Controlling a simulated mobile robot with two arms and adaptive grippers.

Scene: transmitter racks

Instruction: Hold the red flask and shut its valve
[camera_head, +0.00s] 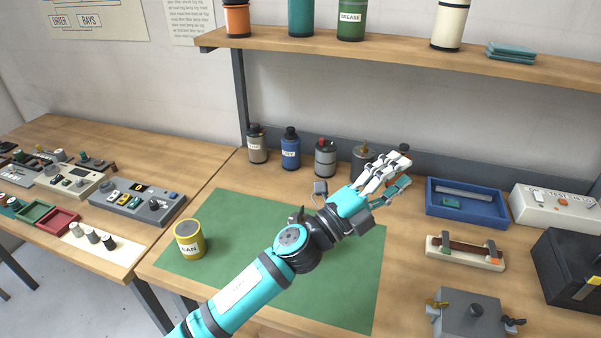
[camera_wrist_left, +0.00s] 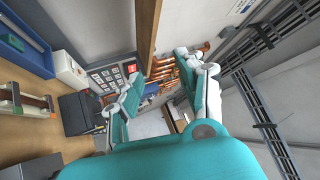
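I cannot make out a red flask in either view. The nearest match is a grey canister with a red top (camera_head: 325,157), standing in the row at the back of the bench. My left gripper (camera_head: 405,171) is above the bench to the right of that canister. Its fingers are spread with nothing between them, as the left wrist view (camera_wrist_left: 160,75) also shows. It partly covers a dark canister with a brass top (camera_head: 363,163) and a small brown-topped item (camera_head: 404,150) behind it. My right gripper is not in view.
A dark canister (camera_head: 257,145) and a blue bottle (camera_head: 290,150) stand at the back. A yellow can (camera_head: 189,240) is on the green mat (camera_head: 340,300). A blue tray (camera_head: 435,208), a bridge-like block (camera_head: 463,255) and a grey valve box (camera_head: 470,318) lie right. A shelf (camera_head: 400,50) overhangs.

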